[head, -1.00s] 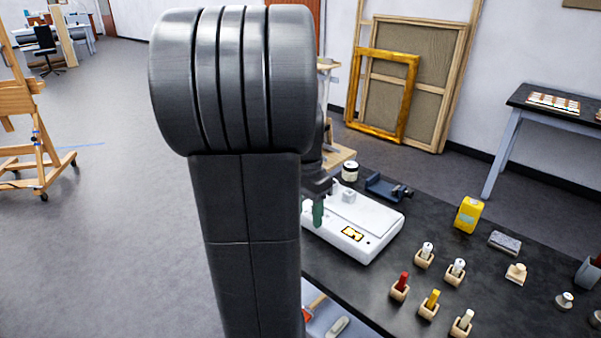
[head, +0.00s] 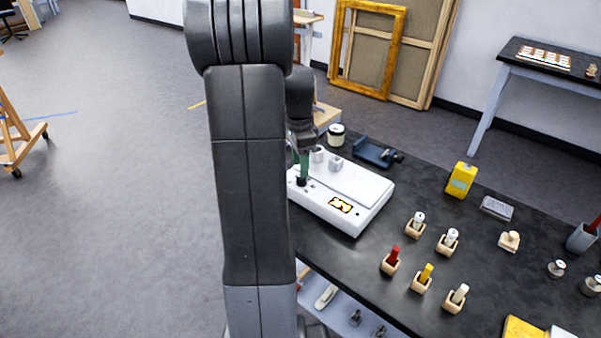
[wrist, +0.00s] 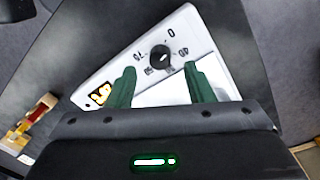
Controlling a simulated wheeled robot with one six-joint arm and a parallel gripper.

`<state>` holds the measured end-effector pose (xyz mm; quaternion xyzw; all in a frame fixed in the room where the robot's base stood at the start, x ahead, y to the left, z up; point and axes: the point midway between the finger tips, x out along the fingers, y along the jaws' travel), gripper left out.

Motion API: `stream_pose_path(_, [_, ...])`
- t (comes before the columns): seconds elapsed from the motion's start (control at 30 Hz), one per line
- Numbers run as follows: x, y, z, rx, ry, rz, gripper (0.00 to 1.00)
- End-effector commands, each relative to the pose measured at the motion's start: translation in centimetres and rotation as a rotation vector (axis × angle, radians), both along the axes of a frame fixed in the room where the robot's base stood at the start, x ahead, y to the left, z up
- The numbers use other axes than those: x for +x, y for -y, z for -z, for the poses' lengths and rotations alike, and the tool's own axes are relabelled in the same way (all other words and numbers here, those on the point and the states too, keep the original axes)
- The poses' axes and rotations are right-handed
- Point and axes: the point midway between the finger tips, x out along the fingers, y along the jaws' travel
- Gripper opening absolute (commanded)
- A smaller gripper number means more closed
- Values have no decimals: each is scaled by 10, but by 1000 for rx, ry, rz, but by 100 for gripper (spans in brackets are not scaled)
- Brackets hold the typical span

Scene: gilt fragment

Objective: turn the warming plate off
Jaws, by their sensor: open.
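The warming plate (head: 350,195) is a white box with a lit amber display (head: 340,205) on the dark table. Its black dial knob (head: 301,181) sits at the plate's left end. In the wrist view the knob (wrist: 160,57) has a white mark and printed numbers around it, with 0 at the upper right; I cannot tell for sure which number the mark meets. My gripper (wrist: 160,78) has green fingers, open and empty, spread to either side of the knob in this view. In the head view the visible green finger (head: 304,165) is just above the knob; my arm hides part of the plate's left end.
Two small pale pieces (head: 326,158) are at the plate's back edge. A dark blue clamp-like tool (head: 375,153) and a jar (head: 336,134) stand behind it. Several small wooden holders (head: 421,280) and a yellow container (head: 461,180) are to the right.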

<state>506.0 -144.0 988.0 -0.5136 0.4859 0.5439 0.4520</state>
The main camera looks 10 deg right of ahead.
Motion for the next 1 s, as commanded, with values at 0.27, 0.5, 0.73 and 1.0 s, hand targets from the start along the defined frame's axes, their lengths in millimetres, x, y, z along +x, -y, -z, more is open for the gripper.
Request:
stream_pose_path(0.27, [-3,0,35,0,-2,0,48])
stream_pose_path(0.5, [-3,0,39,0,1,-1,48])
stream_pose_path(0.73, [-3,0,39,0,1,-1,26])
stream_pose_path(1.0, [-3,0,39,0,0,-17,3])
